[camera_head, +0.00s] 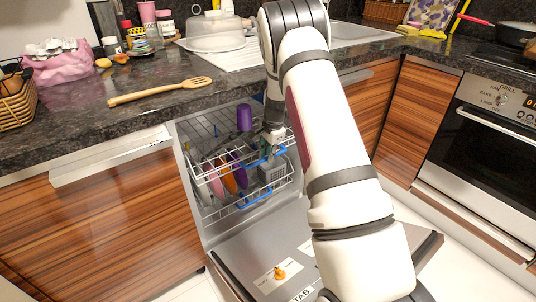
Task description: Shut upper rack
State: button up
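The dishwasher stands open under the dark counter, with its door (255,258) folded down toward the floor. The upper rack (203,170) is a white wire rack pulled partly out of the tub, with a blue handle piece on its front. A purple cup (244,117) stands in it. My gripper (268,148) is at the front right part of the upper rack, close to the blue handle piece. My arm partly hides the gripper, and its fingers are too small to read. I cannot tell whether it touches the rack.
The lower rack (222,212) holds colored plates and a grey basket. A wooden slotted spoon (160,91) lies near the counter's front edge. An oven (490,140) stands at the right. My arm blocks the view of the dishwasher's right side.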

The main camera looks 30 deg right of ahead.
notch_tip(320, 180, up, 12)
jog(key=s, duration=0.2)
jog(key=shift+s, duration=0.15)
jog(key=shift+f, duration=0.15)
